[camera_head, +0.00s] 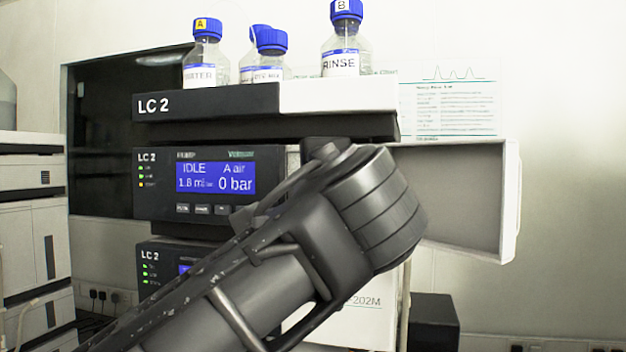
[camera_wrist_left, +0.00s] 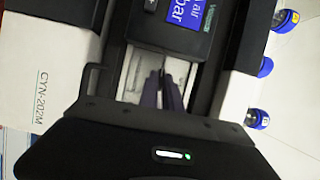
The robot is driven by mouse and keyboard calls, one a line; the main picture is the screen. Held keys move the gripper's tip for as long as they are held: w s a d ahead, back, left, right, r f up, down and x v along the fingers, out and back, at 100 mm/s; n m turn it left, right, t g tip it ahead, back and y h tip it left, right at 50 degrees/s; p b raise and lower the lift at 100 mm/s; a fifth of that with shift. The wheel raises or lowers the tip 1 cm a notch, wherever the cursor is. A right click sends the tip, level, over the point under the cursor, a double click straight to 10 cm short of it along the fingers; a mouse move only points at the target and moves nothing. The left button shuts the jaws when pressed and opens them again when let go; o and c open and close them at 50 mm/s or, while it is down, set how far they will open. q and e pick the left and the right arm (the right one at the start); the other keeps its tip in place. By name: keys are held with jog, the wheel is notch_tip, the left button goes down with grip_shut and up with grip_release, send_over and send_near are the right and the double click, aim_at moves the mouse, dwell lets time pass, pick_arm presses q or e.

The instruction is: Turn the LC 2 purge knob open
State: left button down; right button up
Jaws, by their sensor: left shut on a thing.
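The LC 2 pump module (camera_head: 150,205) shows a blue display (camera_head: 215,178) reading "IDLE", "A air" and "0 bar". My left arm crosses in front of the stack in the head view and hides the part to the right of the display. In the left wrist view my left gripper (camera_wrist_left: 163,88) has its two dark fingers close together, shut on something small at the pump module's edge. It is at the place of the purge knob, but the knob itself is hidden by the fingers and its angle cannot be told. My right gripper is in neither view.
Blue-capped bottles (camera_head: 208,29) stand on the stack's top tray (camera_head: 205,103). A white open panel (camera_head: 508,200) juts out at right. A second LC 2 module (camera_head: 150,255) sits below. Another white instrument stack (camera_head: 30,215) stands at far left.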

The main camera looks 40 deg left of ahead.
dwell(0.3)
pick_arm(q)
jog(key=c, duration=1.5)
grip_release()
jog(key=shift+c, duration=0.2)
jog(key=v, duration=0.7)
jog(key=shift+s+d, duration=0.25)
jog(key=shift+s, duration=0.05)
